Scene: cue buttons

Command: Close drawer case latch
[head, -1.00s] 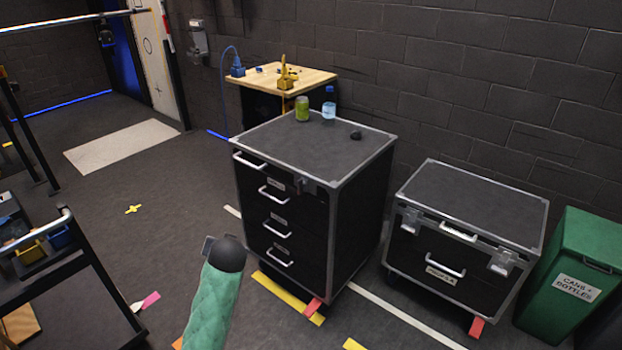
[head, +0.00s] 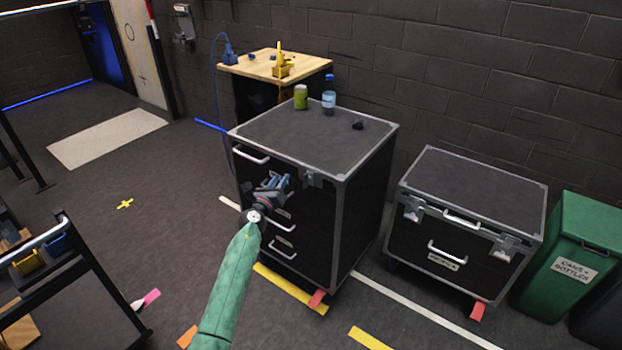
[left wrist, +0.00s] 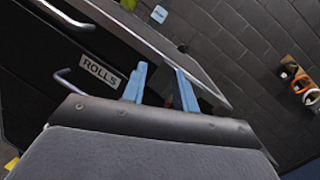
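The black drawer case (head: 365,205) with silver edges stands in the middle of the head view, with white-handled drawers on its front. Its metal latch (head: 314,179) is at the upper right front corner, under the top rim. My left gripper (head: 284,181) is in front of the upper drawers, just left of the latch, and hides part of the drawer front. In the left wrist view its two blue fingers (left wrist: 161,84) are apart with nothing clearly held, beside a drawer label reading ROLLS (left wrist: 100,72). The latch is not clear in that view. My right gripper is not in view.
A green can (head: 300,97), a blue-capped bottle (head: 329,98) and a small dark object (head: 358,125) stand on the case top. A lower black case (head: 470,190) and a green bin (head: 563,260) stand to the right.

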